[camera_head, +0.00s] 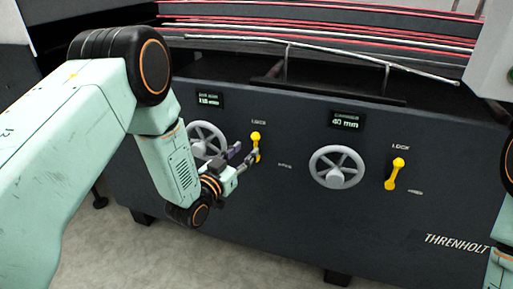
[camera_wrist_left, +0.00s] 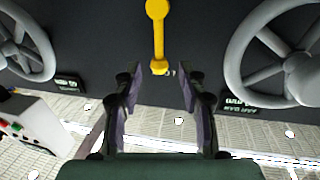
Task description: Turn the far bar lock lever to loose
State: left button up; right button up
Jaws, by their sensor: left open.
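The yellow lock lever (camera_head: 256,142) under a LOCK label is on the dark machine front, right of the left handwheel. My right gripper is not in view.
The left handwheel (camera_head: 207,143) is close beside my left gripper. A second handwheel (camera_head: 338,167), a 40 mm display (camera_head: 346,121) and another yellow lever (camera_head: 396,173), slightly tilted, are to the right. Red and pale rods (camera_head: 300,40) run above the panel.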

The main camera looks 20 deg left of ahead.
aim_at(255, 143)
pick_arm(q)
jog(key=x, duration=0.1)
jog(key=b+x, duration=0.1)
jog(key=x, duration=0.3)
jog(key=shift+f, duration=0.3)
jog(key=shift+w+r, duration=0.1)
jog(key=shift+d+r, duration=0.1)
jog(key=shift+r, duration=0.05)
jog(key=shift+w, duration=0.1)
jog(key=shift+c, duration=1.1)
grip_shut()
